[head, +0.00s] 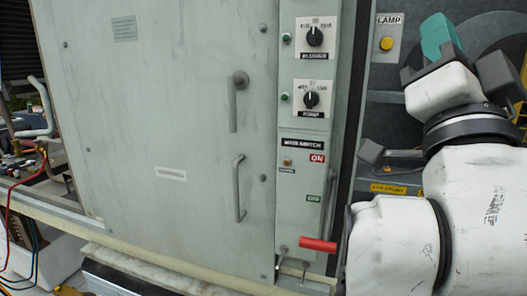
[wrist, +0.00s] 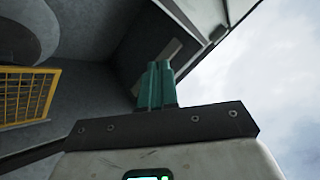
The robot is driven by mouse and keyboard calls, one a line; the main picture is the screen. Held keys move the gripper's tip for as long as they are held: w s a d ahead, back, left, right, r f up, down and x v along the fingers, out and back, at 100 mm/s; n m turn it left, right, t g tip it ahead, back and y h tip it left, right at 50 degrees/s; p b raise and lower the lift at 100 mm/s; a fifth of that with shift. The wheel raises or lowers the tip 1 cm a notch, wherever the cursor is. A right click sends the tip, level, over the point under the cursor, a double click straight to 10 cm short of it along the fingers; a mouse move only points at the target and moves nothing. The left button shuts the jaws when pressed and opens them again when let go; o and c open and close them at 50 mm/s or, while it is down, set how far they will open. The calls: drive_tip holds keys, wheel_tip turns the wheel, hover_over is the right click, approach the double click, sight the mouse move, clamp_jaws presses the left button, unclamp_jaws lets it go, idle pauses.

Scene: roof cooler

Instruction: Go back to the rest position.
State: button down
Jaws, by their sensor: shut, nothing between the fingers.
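My gripper (wrist: 157,86) shows in the wrist view with its two teal fingers side by side and closed, nothing held between them. In the head view the gripper (head: 438,36) is raised at the upper right, its teal fingers in front of the dark cooler side. My white arm fills the right of that view. The gripper is apart from the grey-green control cabinet and its switches. The red lever handle (head: 318,244) sticks out low on the switch panel, beneath the ON and OFF labels, close to my arm in the picture.
The cabinet door (head: 170,130) is closed, with two grey handles. Two black rotary knobs (head: 314,36) (head: 311,99) sit on the panel. An amber lamp (head: 387,44) is left of my gripper. Clutter with cables (head: 38,150) stands at far left. Open sky shows in the wrist view.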

drive_tip(key=w+d+f+n+g+y, duration=0.15)
drive_tip(key=f+g, duration=0.25)
drive_tip(key=f, duration=0.9)
drive_tip(key=w+d+f+n+g+y, duration=0.1)
drive_tip(key=d+f+n+g, duration=0.2)
drive_tip(key=f, duration=1)
drive_tip(key=w+d+f+n+g+y, duration=0.15)
drive_tip(key=f+g, duration=0.35)
drive_tip(key=f, duration=0.8)
drive_tip(key=s+d+f+n+g, duration=0.1)
drive_tip(key=s+d+f+g, duration=0.1)
drive_tip(key=s+f+g, duration=0.5)
drive_tip(key=s+d+f+n, duration=0.1)
drive_tip(key=s+f, duration=0.5)
drive_tip(key=f, duration=0.6)
drive_tip(key=s+f+g, duration=0.3)
drive_tip(key=s+f, duration=0.1)
drive_tip(key=s, duration=0.4)
drive_tip(key=s+f+n+g+y, duration=0.1)
drive_tip(key=s+f+g, duration=0.2)
drive_tip(key=s+f, duration=0.2)
drive_tip(key=s, duration=0.3)
drive_tip(key=shift+f, duration=0.3)
drive_tip(key=shift+a, duration=0.1)
